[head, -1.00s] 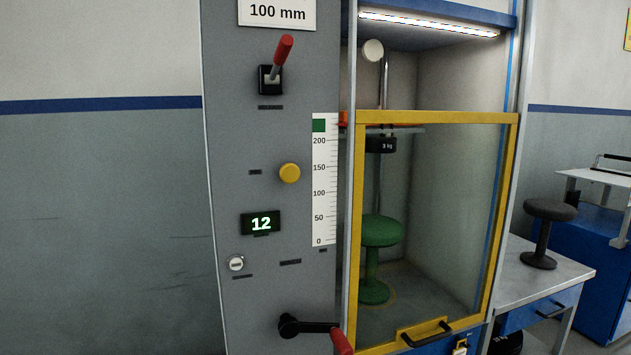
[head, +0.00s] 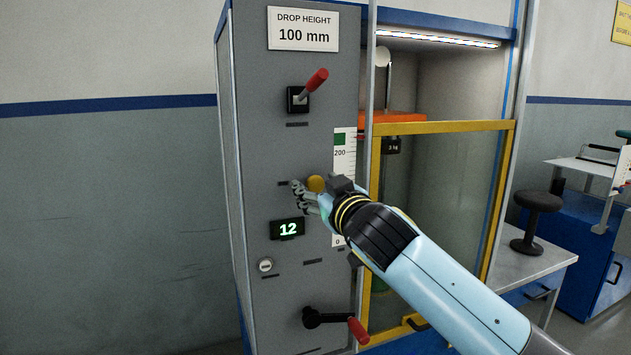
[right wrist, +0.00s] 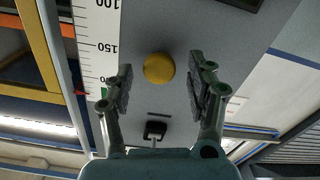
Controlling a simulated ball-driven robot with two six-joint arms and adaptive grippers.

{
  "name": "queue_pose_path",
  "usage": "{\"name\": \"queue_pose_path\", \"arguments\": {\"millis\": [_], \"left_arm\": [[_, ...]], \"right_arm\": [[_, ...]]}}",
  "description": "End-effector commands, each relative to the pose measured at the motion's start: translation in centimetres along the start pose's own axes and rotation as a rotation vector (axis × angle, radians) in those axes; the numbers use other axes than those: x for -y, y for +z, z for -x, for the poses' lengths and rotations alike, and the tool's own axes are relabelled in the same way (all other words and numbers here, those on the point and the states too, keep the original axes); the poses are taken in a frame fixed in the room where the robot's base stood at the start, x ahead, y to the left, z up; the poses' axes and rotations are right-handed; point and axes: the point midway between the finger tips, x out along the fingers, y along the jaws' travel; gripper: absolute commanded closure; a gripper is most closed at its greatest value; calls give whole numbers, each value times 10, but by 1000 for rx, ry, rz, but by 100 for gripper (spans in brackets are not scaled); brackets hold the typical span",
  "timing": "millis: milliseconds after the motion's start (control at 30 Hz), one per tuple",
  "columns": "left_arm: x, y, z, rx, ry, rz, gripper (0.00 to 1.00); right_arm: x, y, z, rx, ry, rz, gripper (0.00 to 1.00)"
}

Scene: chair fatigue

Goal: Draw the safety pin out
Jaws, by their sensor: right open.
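A round yellow knob (head: 316,183), which looks like the head of the safety pin, sits on the grey control panel (head: 262,150). Any shaft behind it is hidden. My right gripper (head: 320,190) is at the panel beside the height scale, its fingers open around the knob. In the right wrist view the knob (right wrist: 159,67) lies between the two open fingertips (right wrist: 160,75), with a gap on each side. My left gripper is not in view.
Above the knob is a red-handled switch (head: 312,88); below are a green display (head: 287,229) reading 12 and a red-handled crank (head: 335,322). A yellow-framed guard (head: 445,127) covers the chamber at right. Beyond stands a black stool (head: 537,215).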

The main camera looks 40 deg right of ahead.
Motion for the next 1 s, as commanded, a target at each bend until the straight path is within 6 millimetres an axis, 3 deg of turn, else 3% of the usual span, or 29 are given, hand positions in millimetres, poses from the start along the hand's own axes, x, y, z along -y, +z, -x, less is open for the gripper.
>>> {"name": "queue_pose_path", "arguments": {"millis": [200,467,900,1000], "left_arm": [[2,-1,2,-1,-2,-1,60],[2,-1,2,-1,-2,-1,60],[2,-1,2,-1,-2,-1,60],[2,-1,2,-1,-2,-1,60]], "right_arm": [[0,0,-18,1,0,-1,43],[0,1,-20,1,-1,-1,43],[0,1,-19,1,-1,-1,100],[0,1,-19,1,-1,-1,100]]}}
